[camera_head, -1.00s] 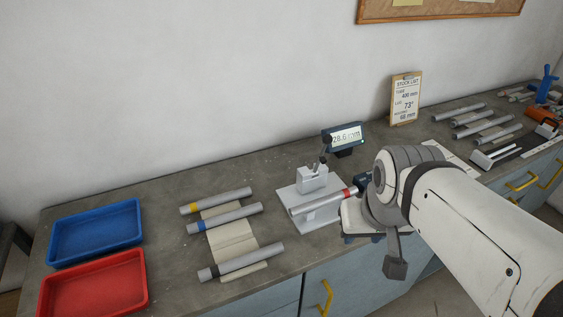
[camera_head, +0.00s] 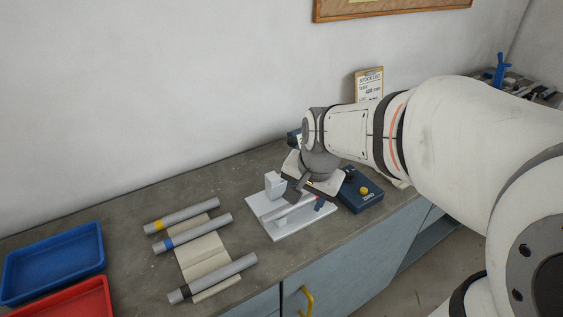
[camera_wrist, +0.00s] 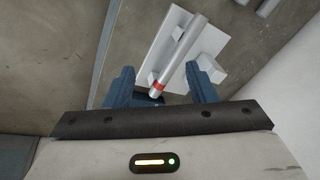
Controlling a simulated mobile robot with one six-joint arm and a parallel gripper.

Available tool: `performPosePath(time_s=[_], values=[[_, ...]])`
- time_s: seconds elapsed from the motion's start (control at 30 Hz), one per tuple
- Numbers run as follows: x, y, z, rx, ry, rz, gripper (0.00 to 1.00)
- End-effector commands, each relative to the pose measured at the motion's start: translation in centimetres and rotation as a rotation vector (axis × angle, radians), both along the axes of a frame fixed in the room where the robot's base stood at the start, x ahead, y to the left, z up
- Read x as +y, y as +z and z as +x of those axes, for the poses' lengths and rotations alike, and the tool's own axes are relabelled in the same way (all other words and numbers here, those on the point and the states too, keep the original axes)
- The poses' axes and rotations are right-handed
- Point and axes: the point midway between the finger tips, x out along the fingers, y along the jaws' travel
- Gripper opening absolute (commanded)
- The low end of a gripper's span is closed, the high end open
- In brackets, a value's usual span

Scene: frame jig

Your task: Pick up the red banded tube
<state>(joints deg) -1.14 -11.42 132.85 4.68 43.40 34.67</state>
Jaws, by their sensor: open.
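The red banded tube (camera_wrist: 182,50) is grey with a red band near one end. It rests on a white fixture (camera_wrist: 168,28), which also shows in the head view (camera_head: 257,207). In the head view the tube (camera_head: 294,214) is partly hidden by my wrist. My gripper (camera_wrist: 160,84) is open and empty. Its two blue fingers stand apart, one on each side of the tube's banded end in the wrist view. I cannot tell how far they are above it. In the head view my fingers are mostly hidden.
A yellow-banded tube (camera_head: 182,216), a blue-banded tube (camera_head: 196,232) and a dark-banded tube (camera_head: 213,278) lie left of the fixture on a cream rack (camera_head: 203,254). Blue (camera_head: 54,263) and red (camera_head: 70,302) trays stand further left. A dark blue box (camera_head: 361,191) sits right of the fixture.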

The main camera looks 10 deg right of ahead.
Motion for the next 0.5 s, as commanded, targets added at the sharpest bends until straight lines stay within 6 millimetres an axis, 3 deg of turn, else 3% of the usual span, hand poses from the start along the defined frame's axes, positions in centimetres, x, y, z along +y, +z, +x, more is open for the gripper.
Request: performPosePath(time_s=[0.1,0.2,0.5], values=[[-0.1,-3.0,3.9,0.032,-0.216,0.074,0.51],[-0.3,-4.7,6.2,0.05,-0.361,0.121,0.51],[-0.3,-7.6,9.0,0.068,-0.526,0.174,0.51]])
